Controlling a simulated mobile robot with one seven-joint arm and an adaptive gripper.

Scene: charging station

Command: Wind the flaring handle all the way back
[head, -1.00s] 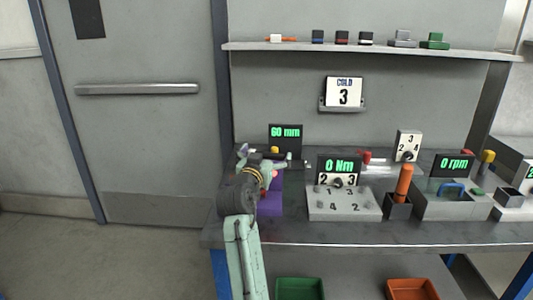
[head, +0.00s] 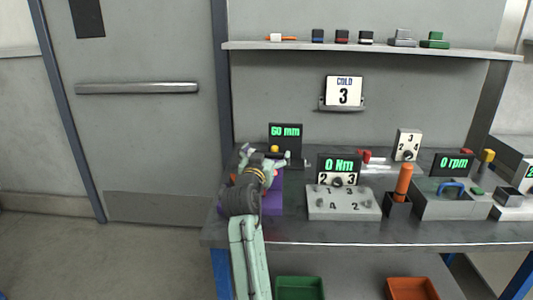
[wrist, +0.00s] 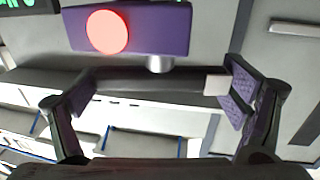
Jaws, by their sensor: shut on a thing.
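The purple flaring unit (head: 271,204) stands at the left end of the bench, partly hidden by my arm. Its display (head: 286,131) reads 60 mm. In the wrist view its purple body (wrist: 165,30) carries a round red disc (wrist: 107,32), and a short silver shaft (wrist: 160,63) comes out below. A dark bar (wrist: 150,84) with a pale end block (wrist: 216,85), apparently the handle, crosses at the shaft. My gripper (wrist: 155,100) has its fingers at the bar's two ends, shut on it. In the head view my gripper (head: 272,162) hides the handle.
To the right stand a grey numbered block (head: 344,205) with a 0 Nm display (head: 339,165), an orange-handled tool (head: 403,182) in a holder and a 0 rpm display (head: 453,165). A shelf (head: 370,50) with small blocks runs above. Floor left of the bench is clear.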

